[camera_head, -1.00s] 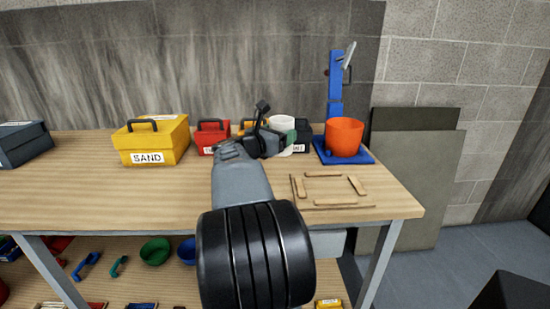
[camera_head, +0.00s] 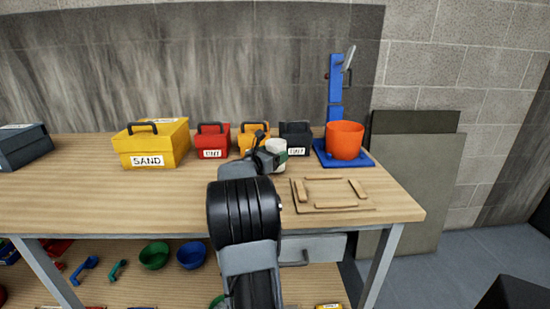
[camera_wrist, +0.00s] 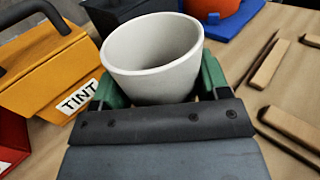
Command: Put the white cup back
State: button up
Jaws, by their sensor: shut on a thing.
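The white cup (camera_head: 276,148) is in my gripper in front of the row of small boxes. In the wrist view the white cup (camera_wrist: 154,58) is upright, its open top showing an empty inside. My gripper (camera_wrist: 158,88) is shut on it, with a green finger on either side of the cup. In the head view my gripper (camera_head: 268,158) is partly hidden by my own arm. The cup's base is hidden by the gripper, so I cannot tell whether it touches the bench.
A yellow SAND box (camera_head: 165,148), a red box (camera_head: 212,142), an orange TINT box (camera_wrist: 50,70) and a dark box (camera_head: 296,136) line the back. An orange bucket (camera_head: 344,140) stands on a blue base (camera_head: 366,160). A wooden frame (camera_head: 313,207) lies at right. The bench's left front is clear.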

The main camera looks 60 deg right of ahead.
jog(key=shift+f, duration=0.5)
jog(key=shift+f+b, duration=0.2)
jog(key=shift+b, duration=0.1)
jog(key=o, duration=1)
jog(key=shift+o, duration=0.2)
jog(key=shift+r, duration=0.1)
jog(key=shift+r, duration=0.15)
jog(key=a, duration=0.4)
jog(key=w+a, duration=0.1)
jog(key=a, duration=0.3)
jog(key=w+a, duration=0.1)
jog(key=a, duration=0.3)
jog(key=shift+s, duration=0.1)
